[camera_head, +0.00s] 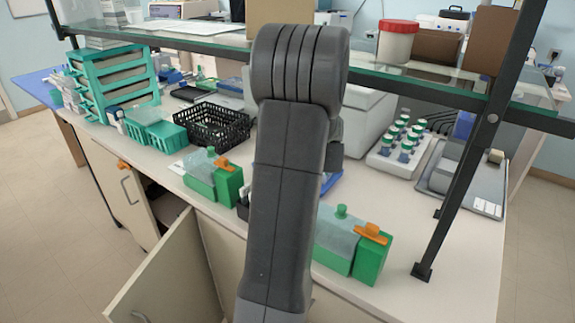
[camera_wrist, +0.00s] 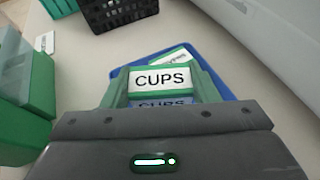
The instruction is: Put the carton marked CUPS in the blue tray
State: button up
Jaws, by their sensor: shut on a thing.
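The carton marked CUPS (camera_wrist: 160,79) shows in the wrist view with its white label facing the camera. My gripper (camera_wrist: 162,72) is shut on it, with a green jaw on each side. The blue tray (camera_wrist: 222,80) is behind and around the carton in this view. I cannot tell whether the carton touches the tray. In the head view, only a sliver of the blue tray (camera_head: 331,181) shows beside my arm, which hides the carton and gripper.
Another green-and-white item (camera_wrist: 175,57) lies in the tray. A black basket (camera_head: 212,126) stands behind. Green-and-clear containers with orange parts stand on the left (camera_head: 213,178) and right (camera_head: 352,245). A glass shelf (camera_head: 400,80) crosses above the bench.

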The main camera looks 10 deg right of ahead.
jog(key=shift+f+b, duration=0.3)
jog(key=shift+f, duration=1.85)
jog(key=shift+f, duration=0.25)
jog(key=o, duration=1)
jog(key=shift+r, duration=0.1)
jog(key=shift+r, duration=0.25)
jog(key=v, duration=1.2)
jog(key=shift+f, duration=0.15)
